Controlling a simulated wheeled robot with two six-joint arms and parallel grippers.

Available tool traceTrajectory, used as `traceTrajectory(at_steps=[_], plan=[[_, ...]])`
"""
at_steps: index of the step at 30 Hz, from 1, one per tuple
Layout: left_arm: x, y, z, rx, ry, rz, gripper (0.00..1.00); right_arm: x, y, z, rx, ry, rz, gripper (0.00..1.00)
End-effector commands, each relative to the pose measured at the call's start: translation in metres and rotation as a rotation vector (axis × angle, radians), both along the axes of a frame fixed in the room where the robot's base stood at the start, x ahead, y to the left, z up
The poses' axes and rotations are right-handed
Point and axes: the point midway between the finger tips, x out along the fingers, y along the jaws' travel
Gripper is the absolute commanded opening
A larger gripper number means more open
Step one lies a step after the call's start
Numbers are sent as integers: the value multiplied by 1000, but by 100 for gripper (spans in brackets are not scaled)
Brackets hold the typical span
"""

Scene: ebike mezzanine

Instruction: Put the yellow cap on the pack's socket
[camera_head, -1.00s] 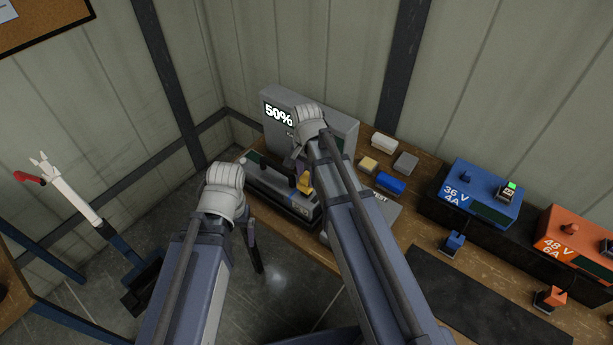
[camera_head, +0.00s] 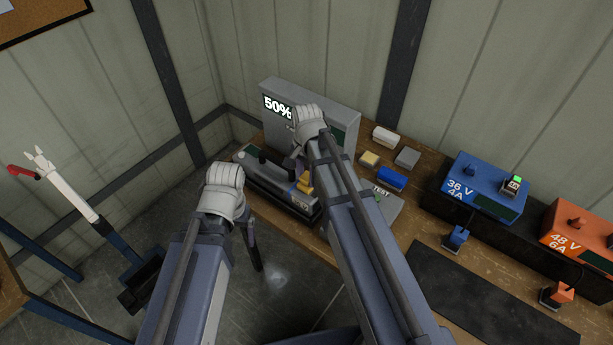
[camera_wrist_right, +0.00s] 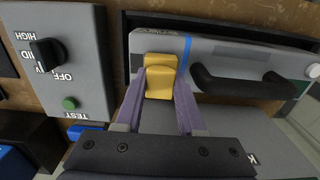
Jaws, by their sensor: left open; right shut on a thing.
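The yellow cap (camera_head: 304,182) is between the fingers of my right gripper (camera_wrist_right: 158,100), which is shut on it. In the right wrist view the cap (camera_wrist_right: 160,78) lies over the near edge of the grey battery pack (camera_wrist_right: 225,55), beside a blue stripe. The pack (camera_head: 268,184) sits on the bench with its black handle upward. The socket is hidden, and I cannot tell whether the cap touches the pack. My left gripper (camera_head: 253,256) is open and empty, hanging low in front of the bench edge, left of my right arm.
A grey display box (camera_head: 330,115) reading 50% stands behind the pack. A grey TEST box (camera_head: 384,206) with a dial is to the right. Small blocks, including a blue one (camera_head: 391,179), lie beyond it. Blue (camera_head: 480,187) and orange (camera_head: 580,236) chargers stand further right.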

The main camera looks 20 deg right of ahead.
Motion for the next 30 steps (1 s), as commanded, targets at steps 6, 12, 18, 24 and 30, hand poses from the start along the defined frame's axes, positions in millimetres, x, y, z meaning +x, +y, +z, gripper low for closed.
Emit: traceTrajectory(at_steps=[6, 12, 18, 24, 30], plan=[[0, 0, -1, 0, 0, 0, 90, 0, 0, -1, 0, 0, 0, 0], [0, 0, -3, 0, 0, 0, 90, 0, 0, -3, 0, 0, 0, 0], [0, 0, -3, 0, 0, 0, 90, 0, 0, -3, 0, 0, 0, 54], [0, 0, -3, 0, 0, 0, 90, 0, 0, -3, 0, 0, 0, 73], [0, 0, -3, 0, 0, 0, 90, 0, 0, -3, 0, 0, 0, 73]])
